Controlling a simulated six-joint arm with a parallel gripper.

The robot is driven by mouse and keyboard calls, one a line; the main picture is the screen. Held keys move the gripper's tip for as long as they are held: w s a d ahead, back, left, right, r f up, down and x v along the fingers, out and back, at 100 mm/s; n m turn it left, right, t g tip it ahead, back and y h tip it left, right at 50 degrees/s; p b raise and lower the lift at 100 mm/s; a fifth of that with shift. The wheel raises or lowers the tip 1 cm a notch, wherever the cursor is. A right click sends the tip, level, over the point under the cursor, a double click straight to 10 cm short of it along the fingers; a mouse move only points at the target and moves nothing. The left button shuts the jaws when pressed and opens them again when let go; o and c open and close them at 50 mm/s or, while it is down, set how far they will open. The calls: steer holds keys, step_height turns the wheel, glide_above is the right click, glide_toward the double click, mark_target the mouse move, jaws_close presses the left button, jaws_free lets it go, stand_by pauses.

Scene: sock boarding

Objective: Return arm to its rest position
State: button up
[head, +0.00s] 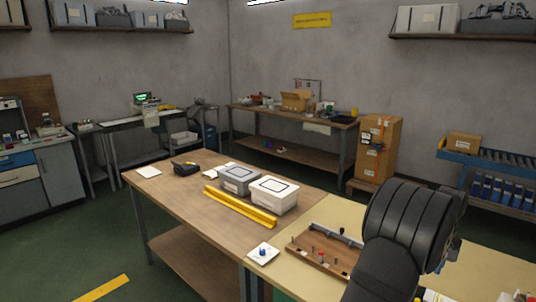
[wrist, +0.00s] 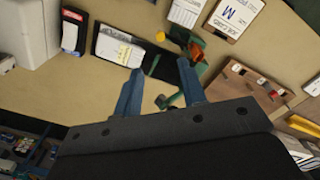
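My gripper (wrist: 160,68) shows in the wrist view as two blue fingers standing apart above the tan bench top. Nothing is clearly held between them. A green object (wrist: 170,101) shows between the fingers, near the right one, apparently on the bench below. In the head view my black arm fills the lower right and hides part of the bench; my fingers cannot be seen there. A wooden board (head: 322,252) with small pegs and a grey bar lies left of my arm.
A white box (head: 273,195) and a grey box (head: 239,180) stand behind a yellow rail (head: 240,207) on the wooden table. In the wrist view, a black strip (wrist: 172,69), white packet (wrist: 119,46) and clipboard (wrist: 228,18) lie beyond the fingers.

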step_height(320, 180, down, 12)
steer(key=shift+f, duration=0.2)
steer(key=shift+s+a+r+m, duration=0.2)
steer(key=shift+a+r+m, duration=0.05)
steer(key=shift+m, duration=0.55)
steer(key=m, duration=0.1)
steer(key=a+m, duration=0.1)
steer(key=m, duration=0.2)
steer(key=shift+s+a+m, duration=0.2)
steer(key=shift+s+m, duration=0.05)
steer(key=shift+m, duration=0.05)
steer(key=m, duration=0.2)
steer(key=a+m, duration=0.1)
steer(key=shift+a+m, duration=0.15)
steer(key=shift+m, duration=0.25)
steer(key=shift+a+m, duration=0.35)
steer(key=shift+m, duration=0.75)
steer(key=shift+r, duration=0.55)
